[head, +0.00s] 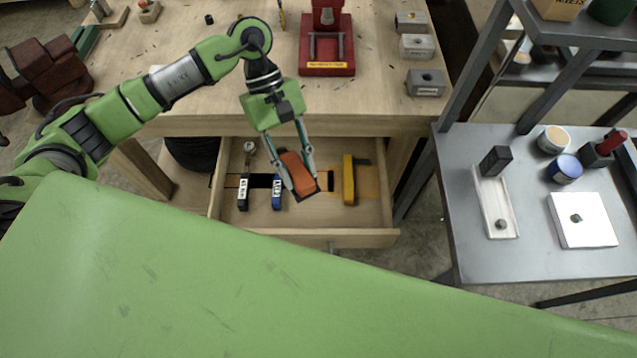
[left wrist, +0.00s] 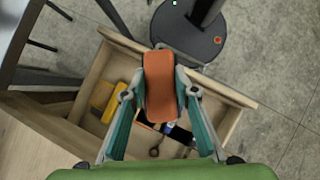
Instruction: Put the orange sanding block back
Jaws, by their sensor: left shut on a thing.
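The orange sanding block (head: 297,172) is held between the fingers of my left gripper (head: 303,184), tilted, with a dark underside showing at its lower end. It also shows between the fingertips in the left wrist view (left wrist: 160,85). The gripper points down over the open wooden drawer (head: 345,237). The block seems to be above the drawer floor; the exact gap I cannot tell. It covers part of the drawer's middle. My right gripper is not in view.
In the drawer, a black tool (head: 243,192) and a blue tool (head: 277,192) lie left of the block, a yellow tool (head: 348,180) right of it. Dark and orange patches mark the floor. The wooden bench (head: 200,110) stands behind, a grey metal table (head: 520,250) to the right.

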